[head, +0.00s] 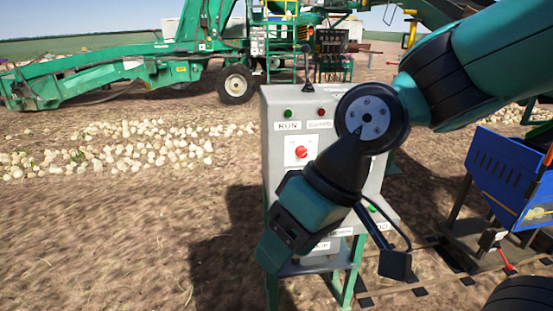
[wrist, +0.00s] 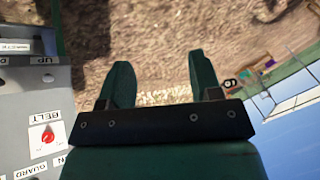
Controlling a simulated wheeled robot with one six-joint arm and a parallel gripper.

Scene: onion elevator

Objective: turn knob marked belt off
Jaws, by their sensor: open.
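The grey control box (head: 276,171) stands in the middle of the head view, partly hidden by my arm. In the wrist view, a red knob (wrist: 47,137) sits on a white plate under an upside-down BELT label, at the left edge. In the head view, a red knob (head: 301,151) on a white plate shows on the box front; I cannot tell if it is the same one. My gripper (wrist: 160,78) is open and empty, its fingers beside the box and apart from the knob. It hangs in front of the box in the head view (head: 275,252).
A lever (head: 307,68) stands on top of the box. A blue bin (head: 500,170) stands at the right, by rails on the ground. Green machinery (head: 120,65) is at the back left, with onions (head: 130,145) in rows. Bare soil lies left of the box.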

